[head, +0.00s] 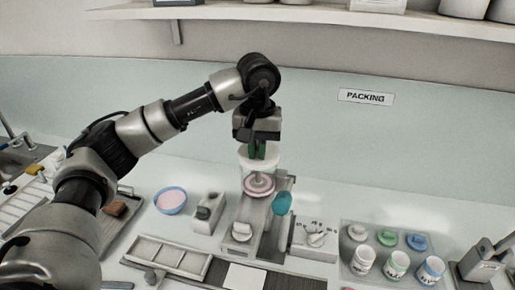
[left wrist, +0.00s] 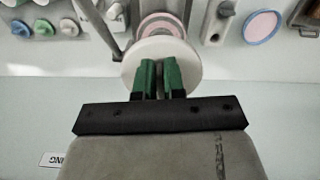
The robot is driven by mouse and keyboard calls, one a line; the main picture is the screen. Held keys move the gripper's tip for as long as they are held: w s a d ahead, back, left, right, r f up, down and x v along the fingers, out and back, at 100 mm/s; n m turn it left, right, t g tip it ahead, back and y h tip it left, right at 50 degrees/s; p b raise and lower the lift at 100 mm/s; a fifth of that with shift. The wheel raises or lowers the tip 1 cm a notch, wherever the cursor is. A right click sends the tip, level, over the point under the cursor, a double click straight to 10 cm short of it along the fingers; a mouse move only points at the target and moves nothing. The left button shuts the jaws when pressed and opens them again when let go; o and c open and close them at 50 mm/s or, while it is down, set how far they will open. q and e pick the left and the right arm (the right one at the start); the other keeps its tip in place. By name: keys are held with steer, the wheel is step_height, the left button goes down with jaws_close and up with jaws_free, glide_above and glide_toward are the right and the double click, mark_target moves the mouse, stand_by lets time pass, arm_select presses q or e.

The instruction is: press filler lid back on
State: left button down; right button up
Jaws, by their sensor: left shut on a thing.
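My left gripper (head: 258,152) points straight down over the filler (head: 247,210), its green fingertips shut on the white round lid (head: 245,161). In the left wrist view the green fingers (left wrist: 158,76) are close together at the middle of the lid (left wrist: 187,66), gripping a part hidden between them. The lid is level, at the top of the filler's clear hopper. Pink cream (head: 259,185) shows below it and also in the left wrist view (left wrist: 160,27). I cannot tell whether the lid touches the hopper rim. My right gripper is not in view.
A blue-rimmed bowl of pink cream (head: 171,201) and a grey device (head: 207,213) stand left of the filler. A teal spatula-like piece (head: 282,203) is at its right. Several jars and coloured caps sit on a tray (head: 378,228) further right. A shelf (head: 330,17) runs overhead.

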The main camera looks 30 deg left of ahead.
arm_select(q)
steer(key=shift+f+b, duration=0.35)
steer(key=shift+b, duration=0.2)
stand_by(0.9)
steer(key=c, duration=0.7)
jaws_free()
steer(key=shift+o, duration=0.2)
steer(key=shift+r+p, duration=1.4)
steer(key=shift+r, duration=0.9)
